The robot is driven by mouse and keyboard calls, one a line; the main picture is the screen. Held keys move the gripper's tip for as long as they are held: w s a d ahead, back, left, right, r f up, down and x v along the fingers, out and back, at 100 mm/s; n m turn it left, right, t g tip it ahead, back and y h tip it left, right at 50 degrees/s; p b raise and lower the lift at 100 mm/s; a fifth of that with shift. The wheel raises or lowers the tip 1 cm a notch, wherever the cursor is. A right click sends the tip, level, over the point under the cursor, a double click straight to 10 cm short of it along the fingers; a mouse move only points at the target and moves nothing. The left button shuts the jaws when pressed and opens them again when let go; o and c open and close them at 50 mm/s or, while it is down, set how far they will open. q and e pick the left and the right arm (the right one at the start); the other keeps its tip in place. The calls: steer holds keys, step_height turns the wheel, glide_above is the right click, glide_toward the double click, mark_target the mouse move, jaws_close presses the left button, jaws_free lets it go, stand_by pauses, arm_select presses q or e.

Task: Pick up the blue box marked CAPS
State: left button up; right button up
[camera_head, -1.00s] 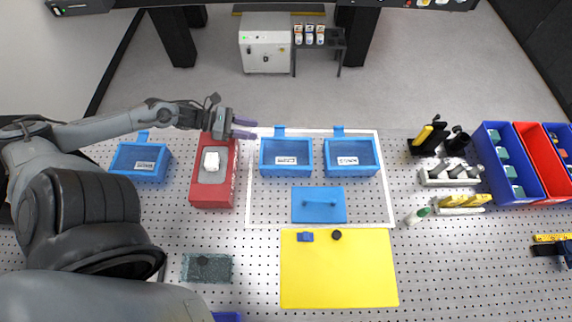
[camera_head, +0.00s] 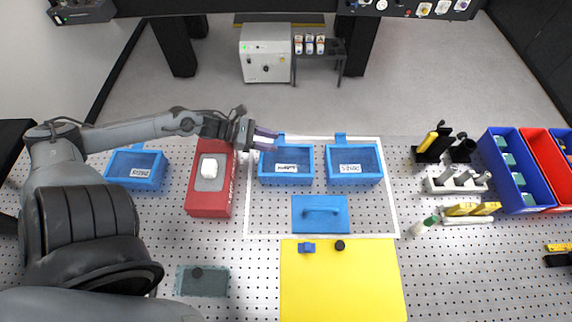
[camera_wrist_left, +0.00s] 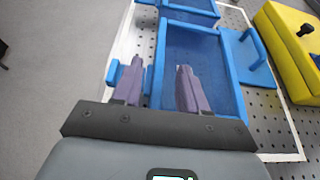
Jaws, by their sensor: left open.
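Three open blue boxes stand on the perforated table in the head view: a left one (camera_head: 135,170), a middle one (camera_head: 286,180) and a right one (camera_head: 354,180). Each has a white front label, too small to read surely as CAPS. My left gripper (camera_head: 273,140) reaches in from the left at the back edge of the middle box, by its tab. In the left wrist view the purple fingers (camera_wrist_left: 158,82) are apart. The near box (camera_wrist_left: 207,70) lies below them; its wall shows between the fingers and one finger overlaps its inside. Contact cannot be told. My right gripper is not visible.
A red block (camera_head: 208,200) with a white piece (camera_head: 209,168) stands left of the middle box. Black holders (camera_head: 433,153) and blue and red bins (camera_head: 530,190) are at right.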

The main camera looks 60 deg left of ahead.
mark_target(284, 145)
arm_select(q)
steer(key=shift+b+x, duration=0.35)
steer(key=shift+x, duration=1.45)
jaws_close()
